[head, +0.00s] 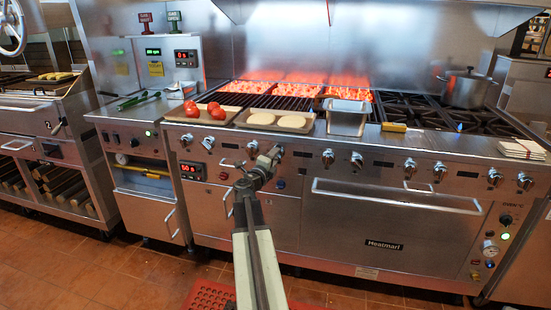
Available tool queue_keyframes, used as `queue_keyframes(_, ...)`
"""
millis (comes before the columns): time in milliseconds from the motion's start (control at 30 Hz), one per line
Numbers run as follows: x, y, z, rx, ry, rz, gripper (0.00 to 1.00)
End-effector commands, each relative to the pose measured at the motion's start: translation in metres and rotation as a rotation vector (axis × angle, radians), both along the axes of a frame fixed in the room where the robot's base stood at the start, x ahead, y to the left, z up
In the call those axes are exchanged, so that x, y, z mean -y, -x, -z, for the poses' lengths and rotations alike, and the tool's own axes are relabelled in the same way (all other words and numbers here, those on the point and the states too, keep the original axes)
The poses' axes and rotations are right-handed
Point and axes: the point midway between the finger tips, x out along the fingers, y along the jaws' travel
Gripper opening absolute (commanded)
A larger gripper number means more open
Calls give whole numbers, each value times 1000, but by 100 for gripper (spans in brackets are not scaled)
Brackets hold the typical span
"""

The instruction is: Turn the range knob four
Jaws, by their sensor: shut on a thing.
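The range (380,205) fills the middle and right of the head view, with a row of metal knobs along its front panel. My gripper (275,153) is at this panel, shut on a knob in the left half of the row. Counted from the left, this place fits range knob four. The knob is almost wholly hidden by my gripper, so its angle cannot be told. Another free knob (328,157) is farther to the right.
Above the panel are tomatoes (213,110), a board (243,122) with pale round patties and a metal pan (347,118). The grill bed (290,89) glows red behind them. A pot (468,88) stands at the back right. An oven handle (400,198) juts out below the panel.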

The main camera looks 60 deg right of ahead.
Motion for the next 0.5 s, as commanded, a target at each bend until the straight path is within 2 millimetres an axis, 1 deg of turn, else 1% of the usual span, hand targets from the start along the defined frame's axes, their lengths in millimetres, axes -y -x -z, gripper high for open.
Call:
queue_keyframes(33, 0, 0, 0, 1, -1, -1, 3)
queue_keyframes(67, 0, 0, 0, 1, -1, -1, 47)
queue_keyframes(100, 0, 0, 0, 1, -1, -1, 58)
queue_keyframes(133, 0, 0, 0, 1, -1, -1, 65)
queue_keyframes(400, 0, 0, 0, 2, 0, 0, 65)
queue_keyframes(500, -3, 1, 0, 2, 0, 0, 65)
